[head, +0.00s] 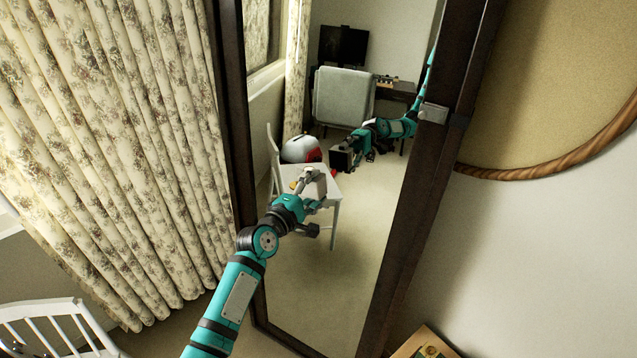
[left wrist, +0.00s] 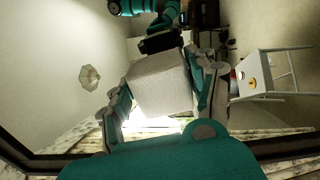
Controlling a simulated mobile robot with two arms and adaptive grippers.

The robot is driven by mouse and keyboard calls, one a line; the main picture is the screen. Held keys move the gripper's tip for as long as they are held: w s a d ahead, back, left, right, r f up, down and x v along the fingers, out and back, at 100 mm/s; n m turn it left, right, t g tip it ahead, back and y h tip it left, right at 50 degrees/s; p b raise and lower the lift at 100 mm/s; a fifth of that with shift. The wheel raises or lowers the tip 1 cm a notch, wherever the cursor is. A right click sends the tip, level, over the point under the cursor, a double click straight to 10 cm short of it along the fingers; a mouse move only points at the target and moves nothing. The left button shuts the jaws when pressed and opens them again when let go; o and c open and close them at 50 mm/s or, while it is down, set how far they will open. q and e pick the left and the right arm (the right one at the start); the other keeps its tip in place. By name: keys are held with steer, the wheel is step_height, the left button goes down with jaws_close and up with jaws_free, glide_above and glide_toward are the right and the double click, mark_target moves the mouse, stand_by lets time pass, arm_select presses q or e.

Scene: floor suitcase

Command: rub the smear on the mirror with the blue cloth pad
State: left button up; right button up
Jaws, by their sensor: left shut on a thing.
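The tall mirror (head: 335,290) stands in a dark frame in the middle of the head view. My left gripper (head: 312,188) is in front of the glass. It is shut on the cloth pad, which looks like a pale grey block in the left wrist view (left wrist: 162,88), its blue not showing. The pad and its reflection show a gap in the head view, so the pad looks apart from the glass. I cannot make out the smear. My right gripper is not in view.
Floral curtains (head: 110,150) hang left of the mirror. A white slatted chair back (head: 50,328) is at the lower left. A round rope-edged piece (head: 560,165) hangs on the right wall. The desk, grey chair, white table and second arm inside the frame are reflections.

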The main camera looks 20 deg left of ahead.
arm_select(q)
steer(key=shift+s, duration=0.3)
steer(key=shift+v, duration=1.45)
steer(key=shift+w, duration=0.1)
steer(key=shift+a, duration=0.15)
